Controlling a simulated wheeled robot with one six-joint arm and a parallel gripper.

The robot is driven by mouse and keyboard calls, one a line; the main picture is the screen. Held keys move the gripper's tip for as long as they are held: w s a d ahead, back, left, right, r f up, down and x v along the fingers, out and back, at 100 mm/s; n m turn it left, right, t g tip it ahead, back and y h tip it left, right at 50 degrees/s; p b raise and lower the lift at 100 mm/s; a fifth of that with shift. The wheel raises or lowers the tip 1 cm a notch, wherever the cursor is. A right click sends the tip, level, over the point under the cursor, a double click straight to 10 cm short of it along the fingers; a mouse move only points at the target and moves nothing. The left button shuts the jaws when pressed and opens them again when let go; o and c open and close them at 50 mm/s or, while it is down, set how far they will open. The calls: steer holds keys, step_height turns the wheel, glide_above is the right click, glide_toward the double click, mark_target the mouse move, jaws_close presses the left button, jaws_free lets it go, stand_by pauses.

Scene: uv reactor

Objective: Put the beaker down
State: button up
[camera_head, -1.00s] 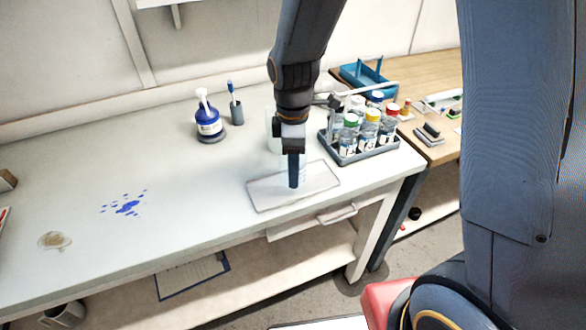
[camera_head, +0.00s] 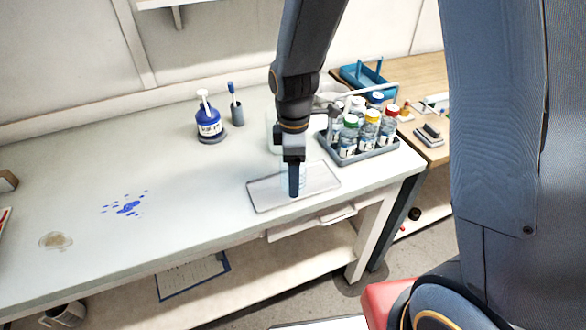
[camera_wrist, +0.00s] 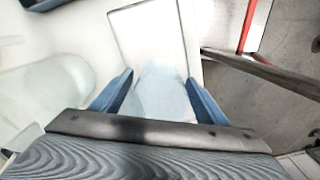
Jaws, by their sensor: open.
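A clear beaker (camera_wrist: 160,92) shows between the two blue fingers of my gripper (camera_wrist: 161,84) in the wrist view. In the head view the beaker is very faint around my gripper (camera_head: 294,190), which points down over the pale rectangular tray (camera_head: 264,196) at the front of the bench. The tray also shows in the wrist view (camera_wrist: 133,32). My gripper is open, with a finger on each side of the beaker. The beaker's base is hard to make out, but it appears to be on or just above the tray.
A second clear vessel (camera_wrist: 52,88) stands close beside my gripper. A rack (camera_head: 350,158) of capped bottles is to the right.

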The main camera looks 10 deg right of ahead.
step_height(320, 180, up, 12)
steer(key=b, duration=0.3)
steer(key=s+d+f+m, duration=0.3)
steer(key=d+m, duration=0.3)
steer(key=m, duration=0.2)
steer(key=s+d+f+m+t, duration=0.1)
steer(key=s+d+f+m, duration=0.2)
steer(key=d+m, duration=0.3)
steer(key=s+m, duration=0.1)
steer(key=m, duration=0.1)
steer(key=shift+s+d+f+m+t, duration=0.25)
steer(key=shift+s+m+t, duration=0.05)
steer(key=shift+m, duration=0.1)
steer(key=shift+f, duration=0.1)
steer(key=shift+f+b, duration=0.45)
